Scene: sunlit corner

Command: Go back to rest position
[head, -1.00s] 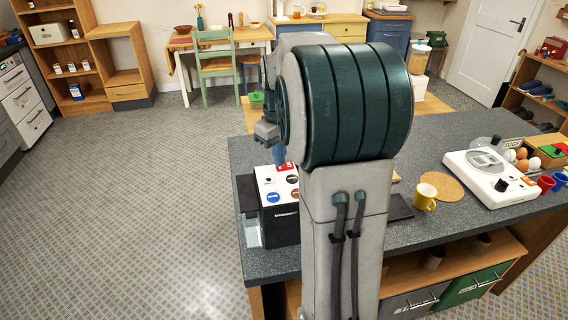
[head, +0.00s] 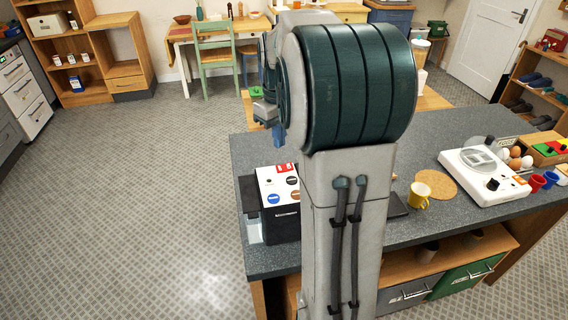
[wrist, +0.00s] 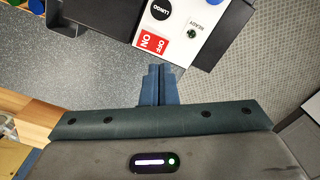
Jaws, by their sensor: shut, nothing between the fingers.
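My gripper (wrist: 158,85) is shut and empty, its two blue fingers together in the wrist view. In the head view its blue fingers (head: 278,136) show beside my arm, raised above the back of the grey counter (head: 455,235). A black machine with a white top (head: 270,183) stands at the counter's left end. In the wrist view, the white top (wrist: 192,30) carries a red ON/OFF label, a black LUNGO button and a READY mark. The fingertips appear apart from it. My arm hides the middle of the counter.
A yellow mug (head: 419,195), a round cork mat (head: 436,185) and a white appliance (head: 484,172) sit on the counter to the right. Eggs (head: 514,158) and small cups (head: 540,182) are beyond. The floor (head: 150,200) on the left is clear.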

